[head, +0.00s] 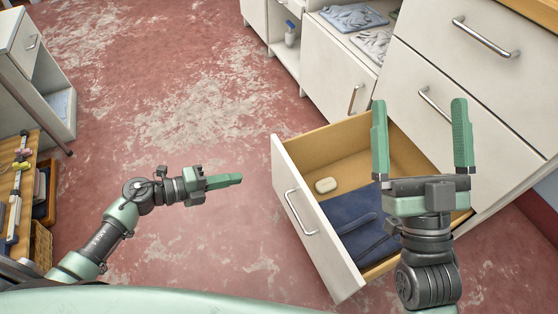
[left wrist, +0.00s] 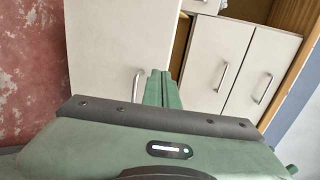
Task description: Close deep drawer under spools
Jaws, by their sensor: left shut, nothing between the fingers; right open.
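The deep drawer (head: 309,224) stands pulled out from the white cabinet in the head view, with a metal bar handle (head: 301,212) on its white front. Inside lie a dark blue folded cloth (head: 352,212) and a pale oval object (head: 326,185). My right gripper (head: 421,130) is open, fingers pointing up the picture, over the right part of the drawer and hiding some of it. My left gripper (head: 236,180) is shut and empty, left of the drawer front and apart from it. Its closed fingers show in the left wrist view (left wrist: 162,88). The spools are not clearly in view.
Closed drawers with bar handles (head: 485,37) are above the open one. A cupboard door (head: 335,72) and a shelf with a spray bottle (head: 291,33) are further back. A rack with coloured items (head: 18,180) stands at left. The red worn floor (head: 170,110) between is clear.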

